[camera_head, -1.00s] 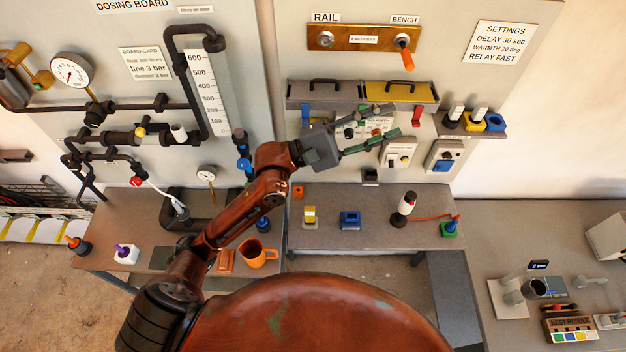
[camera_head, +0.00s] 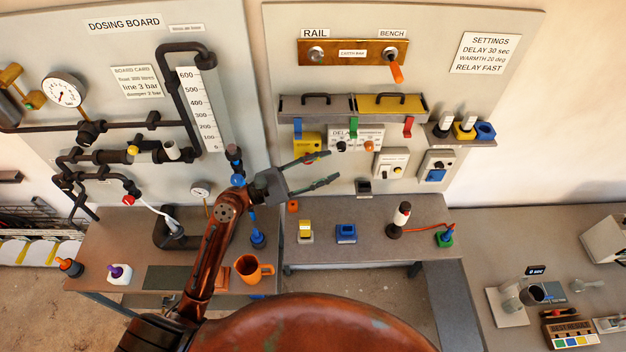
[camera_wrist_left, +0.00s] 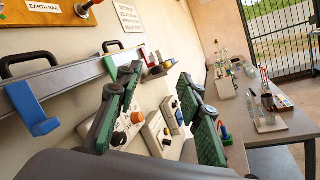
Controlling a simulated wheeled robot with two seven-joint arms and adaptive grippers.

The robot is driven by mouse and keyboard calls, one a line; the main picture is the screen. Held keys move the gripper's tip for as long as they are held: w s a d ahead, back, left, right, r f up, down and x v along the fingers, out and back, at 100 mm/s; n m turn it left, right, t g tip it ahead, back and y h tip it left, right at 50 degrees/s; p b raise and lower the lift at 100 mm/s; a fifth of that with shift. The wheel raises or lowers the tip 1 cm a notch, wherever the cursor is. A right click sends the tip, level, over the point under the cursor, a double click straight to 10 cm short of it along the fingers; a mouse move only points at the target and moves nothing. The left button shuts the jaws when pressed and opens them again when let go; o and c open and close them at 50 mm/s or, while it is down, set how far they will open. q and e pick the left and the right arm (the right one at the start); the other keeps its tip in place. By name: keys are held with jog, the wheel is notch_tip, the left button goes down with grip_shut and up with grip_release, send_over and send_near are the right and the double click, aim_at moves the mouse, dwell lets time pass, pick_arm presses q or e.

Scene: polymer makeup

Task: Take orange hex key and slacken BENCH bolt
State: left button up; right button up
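The orange hex key (camera_head: 397,74) sits at the BENCH bolt (camera_head: 390,54), at the right end of the brass earth bar (camera_head: 344,54). It slants down from the bolt head. My left gripper (camera_head: 333,165) is open and empty, below and left of the key, in front of the lower panel. Its two green-padded fingers stand apart in the left wrist view (camera_wrist_left: 158,78). My right gripper is not in view.
A rail with a grey cover (camera_head: 315,106) and a yellow cover (camera_head: 388,104) lies between gripper and bolt. Coloured hooks hang under it. Yellow and white switch boxes (camera_head: 390,164) are close by. The bench (camera_head: 370,212) below holds small blocks and a lamp-like stand.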

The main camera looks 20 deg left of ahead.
pick_arm(q)
jog(key=shift+n, duration=0.8)
jog(key=shift+s+a+f+b, duration=0.2)
jog(key=shift+a+f, duration=0.25)
jog(key=shift+f, duration=0.35)
jog(key=shift+s+a+f+b, duration=0.1)
jog(key=shift+s+a+f, duration=0.15)
jog(key=shift+a+f, duration=0.4)
jog(key=shift+s+a+f+b, duration=0.1)
jog(key=shift+s+a+f, duration=0.15)
jog(key=shift+f, duration=0.7)
jog(key=shift+w, duration=0.1)
